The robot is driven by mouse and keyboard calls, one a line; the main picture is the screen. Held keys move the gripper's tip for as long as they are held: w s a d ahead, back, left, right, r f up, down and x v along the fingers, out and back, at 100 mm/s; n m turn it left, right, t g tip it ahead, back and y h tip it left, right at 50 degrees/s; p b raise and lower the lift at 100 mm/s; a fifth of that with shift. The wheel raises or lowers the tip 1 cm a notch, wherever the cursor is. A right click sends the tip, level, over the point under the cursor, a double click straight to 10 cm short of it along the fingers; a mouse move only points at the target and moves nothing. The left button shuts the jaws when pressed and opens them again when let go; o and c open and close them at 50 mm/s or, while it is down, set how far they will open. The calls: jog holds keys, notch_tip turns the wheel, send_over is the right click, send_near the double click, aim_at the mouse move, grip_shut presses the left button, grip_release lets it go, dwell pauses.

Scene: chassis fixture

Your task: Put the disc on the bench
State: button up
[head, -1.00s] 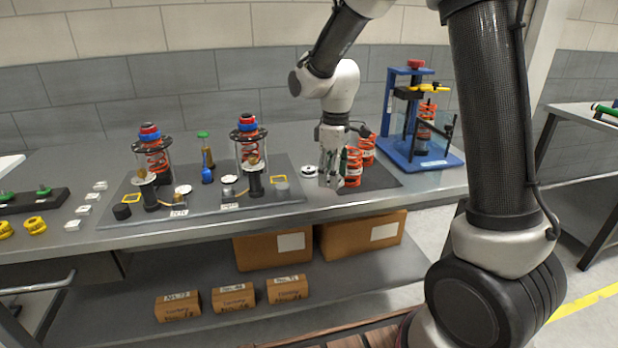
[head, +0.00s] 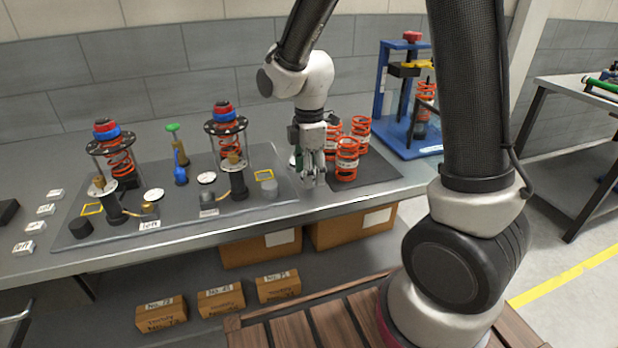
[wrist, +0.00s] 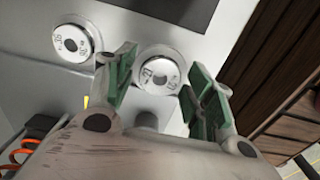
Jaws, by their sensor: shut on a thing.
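In the wrist view my gripper (wrist: 160,85) has green-padded fingers closed on a round white disc (wrist: 157,73) with dark markings on its face. In the head view my gripper (head: 312,178) points down close above the bench (head: 50,165), just left of the orange springs; the held disc cannot be made out there. A second, similar white disc (wrist: 75,42) lies left of the held one in the wrist view. I cannot tell how much gap there is between the held disc and the bench.
Orange springs (head: 346,160) stand on a dark mat (head: 375,174) right of my gripper. A blue press (head: 415,143) is behind them. A grey board (head: 120,222) with two spring assemblies, small lamps and discs lies to the left. Boxes (head: 262,249) sit beneath the bench.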

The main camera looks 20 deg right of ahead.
jog(key=shift+f, duration=1.1)
jog(key=shift+f, duration=0.1)
jog(key=o, duration=1.1)
notch_tip(320, 180, up, 11)
jog(key=shift+r, duration=0.2)
jog(key=s+d+r+m+t, duration=0.1)
jog(key=s+d+r+m, duration=0.2)
jog(key=s+d+m, duration=0.2)
jog(key=s+d+r+m+t, duration=0.1)
jog(key=s+d+r+m, duration=0.2)
jog(key=s+d+m, duration=0.2)
jog(key=s+d+r+m+t, duration=0.2)
jog(key=s+d+m, duration=0.3)
jog(key=s+m, duration=0.3)
jog(key=shift+s+r, duration=0.55)
jog(key=shift+r, duration=0.25)
